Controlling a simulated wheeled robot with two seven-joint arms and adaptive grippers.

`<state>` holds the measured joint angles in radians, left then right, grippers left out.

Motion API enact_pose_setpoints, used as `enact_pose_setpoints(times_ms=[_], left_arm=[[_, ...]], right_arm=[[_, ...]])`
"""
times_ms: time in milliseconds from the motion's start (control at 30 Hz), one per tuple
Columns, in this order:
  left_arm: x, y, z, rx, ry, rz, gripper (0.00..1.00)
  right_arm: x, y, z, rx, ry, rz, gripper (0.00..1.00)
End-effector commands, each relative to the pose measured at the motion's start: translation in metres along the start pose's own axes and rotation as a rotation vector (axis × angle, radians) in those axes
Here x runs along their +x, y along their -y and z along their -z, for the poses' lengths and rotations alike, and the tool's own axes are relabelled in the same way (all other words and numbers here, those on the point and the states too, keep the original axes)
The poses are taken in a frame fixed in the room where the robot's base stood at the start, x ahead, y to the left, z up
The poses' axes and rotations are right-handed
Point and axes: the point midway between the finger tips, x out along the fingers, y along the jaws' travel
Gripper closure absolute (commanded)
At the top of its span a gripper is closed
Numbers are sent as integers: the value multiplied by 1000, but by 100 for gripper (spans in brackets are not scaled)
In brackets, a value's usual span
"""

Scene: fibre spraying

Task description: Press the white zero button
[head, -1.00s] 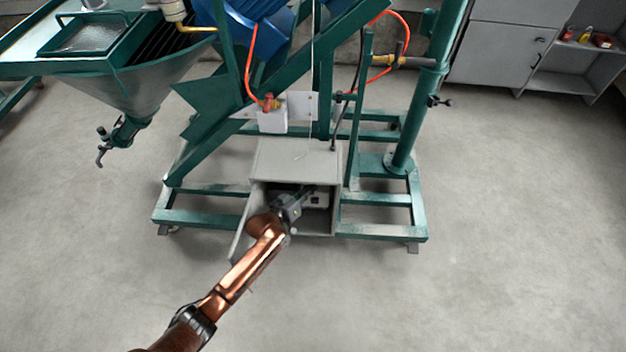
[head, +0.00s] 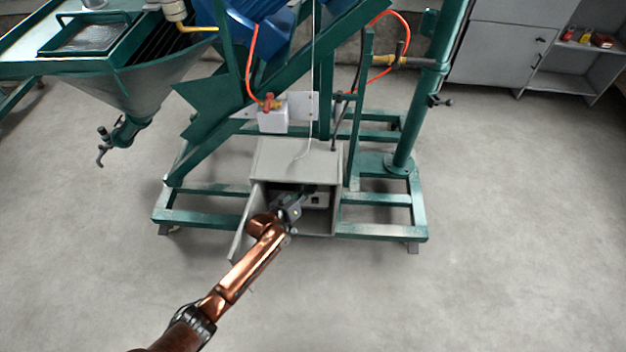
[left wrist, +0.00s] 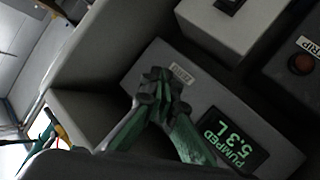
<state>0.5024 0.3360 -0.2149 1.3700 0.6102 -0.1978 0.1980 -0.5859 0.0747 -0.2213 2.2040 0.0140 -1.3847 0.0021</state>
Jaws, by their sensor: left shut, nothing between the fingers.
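My left gripper (head: 309,190) reaches into the open grey cabinet (head: 295,155) from the front. In the left wrist view my left gripper (left wrist: 158,90) is shut and empty, its tips over a grey meter box (left wrist: 140,72). The tips are just beside the small label (left wrist: 181,73), which seems to read ZERO. The white zero button is not visible; the fingers cover the area by the label. Whether the tips touch the box cannot be told. A display (left wrist: 236,138) on the box reads PUMPED 5.3 L in green. My right gripper is not in view.
Inside the cabinet are a pale box (left wrist: 222,28) and a dark unit with a red button (left wrist: 300,64) labelled TRIP. The open cabinet door (head: 246,225) stands left of my arm. A green machine frame (head: 375,230) surrounds the cabinet. The floor in front is clear.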

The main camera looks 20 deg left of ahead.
Motion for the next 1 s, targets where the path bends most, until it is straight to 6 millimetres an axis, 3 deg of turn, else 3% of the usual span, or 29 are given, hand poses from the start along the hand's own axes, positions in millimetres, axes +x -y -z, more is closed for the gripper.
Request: enact_pose_setpoints(times_ms=[1000], left_arm=[[8,4,4,0,0,0,100]], right_arm=[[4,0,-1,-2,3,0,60]])
